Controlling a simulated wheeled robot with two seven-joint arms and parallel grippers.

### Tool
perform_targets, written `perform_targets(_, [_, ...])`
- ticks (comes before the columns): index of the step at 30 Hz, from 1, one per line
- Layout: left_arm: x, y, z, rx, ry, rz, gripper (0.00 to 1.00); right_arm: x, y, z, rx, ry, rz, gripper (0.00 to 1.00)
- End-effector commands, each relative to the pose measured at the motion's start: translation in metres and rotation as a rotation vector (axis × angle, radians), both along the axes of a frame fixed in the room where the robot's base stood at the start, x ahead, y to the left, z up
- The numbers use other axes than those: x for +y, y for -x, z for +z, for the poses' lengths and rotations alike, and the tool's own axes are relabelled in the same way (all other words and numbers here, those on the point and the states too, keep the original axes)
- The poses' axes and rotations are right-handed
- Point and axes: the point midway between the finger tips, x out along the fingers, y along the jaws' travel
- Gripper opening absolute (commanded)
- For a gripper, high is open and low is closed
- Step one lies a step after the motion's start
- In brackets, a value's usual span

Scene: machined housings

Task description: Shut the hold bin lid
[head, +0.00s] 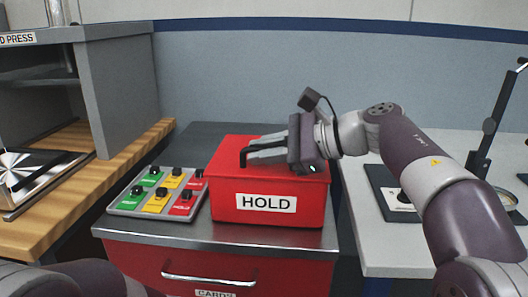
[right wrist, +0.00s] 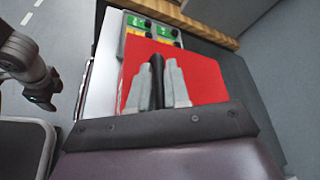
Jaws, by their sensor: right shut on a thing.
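The red hold bin (head: 228,206) stands on the grey top of a red cabinet, its HOLD label facing me. Its red lid (head: 231,147) lies flat over the bin, and I see no gap along the front edge. My right gripper (head: 250,155) reaches in from the right over the lid and is shut on its black handle (head: 243,158). The right wrist view shows the handle (right wrist: 157,75) between the two grey fingers, above the red lid (right wrist: 205,80). My left gripper (right wrist: 42,95) seems to show, small and dark, at the left of the right wrist view; its jaws are unclear.
A grey tray (head: 128,208) of green, yellow and red knobbed blocks sits close left of the bin. A wooden bench (head: 85,180) with a press is at the left. A pale table (head: 385,258) with a stand (head: 488,125) is at the right.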

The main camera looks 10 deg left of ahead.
Motion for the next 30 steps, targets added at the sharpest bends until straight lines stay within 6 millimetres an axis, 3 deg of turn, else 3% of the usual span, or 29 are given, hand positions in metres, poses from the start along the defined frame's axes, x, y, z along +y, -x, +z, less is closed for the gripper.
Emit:
perform_targets(1, [0.000, 0.000, -0.001, 0.000, 0.000, 0.000, 0.71, 0.000, 0.000, -0.004, 0.009, 0.004, 0.004, 0.00])
perform_targets(2, [0.000, 0.000, -0.001, 0.000, 0.000, 0.000, 0.71, 0.000, 0.000, -0.004, 0.009, 0.005, 0.004, 0.23])
perform_targets(11, [0.000, 0.000, 0.001, 0.000, 0.000, 0.000, 0.71, -0.005, 0.001, -0.001, 0.007, 0.004, 0.000, 0.23])
perform_targets(24, [0.000, 0.000, 0.018, 0.000, 0.000, 0.000, 0.71, -0.101, 0.023, 0.035, 0.008, 0.003, -0.001, 0.23])
perform_targets(30, [0.000, 0.000, 0.020, 0.000, 0.000, 0.000, 0.71, -0.116, 0.028, 0.039, 0.007, 0.004, 0.002, 0.23])
